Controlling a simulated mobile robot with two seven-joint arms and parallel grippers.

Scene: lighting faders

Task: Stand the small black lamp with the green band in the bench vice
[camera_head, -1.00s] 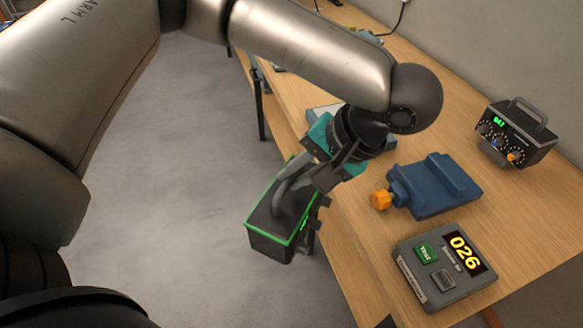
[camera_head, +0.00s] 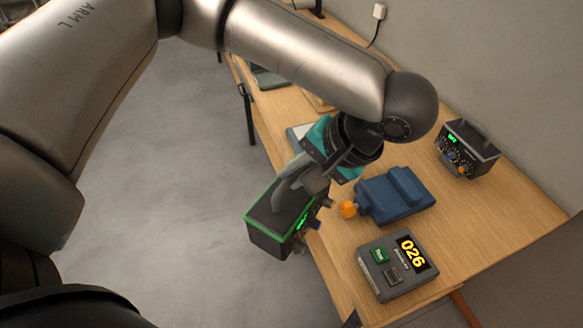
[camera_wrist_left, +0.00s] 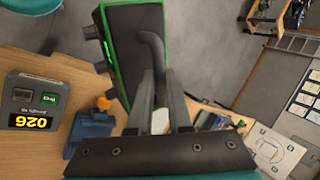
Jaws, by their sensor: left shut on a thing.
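The black lamp with the green band (camera_head: 275,222) is a small box with a grey handle, knobs and a green display. My left gripper (camera_head: 310,184) is shut on its handle and holds it tilted, off the bench's near edge, over the floor. The lamp also shows in the left wrist view (camera_wrist_left: 128,45), beyond the fingers (camera_wrist_left: 160,95). The blue bench vice (camera_head: 392,196) with an orange knob (camera_head: 348,208) is on the bench, right of the lamp and apart from it. It also shows in the left wrist view (camera_wrist_left: 90,135). My right gripper is out of view.
A grey box reading 026 (camera_head: 383,282) is on the bench in front of the vice. A similar black unit with knobs (camera_head: 458,165) stands behind it near the wall. Bare wooden bench top (camera_head: 480,215) shows between them. Flat items lie farther left along the bench.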

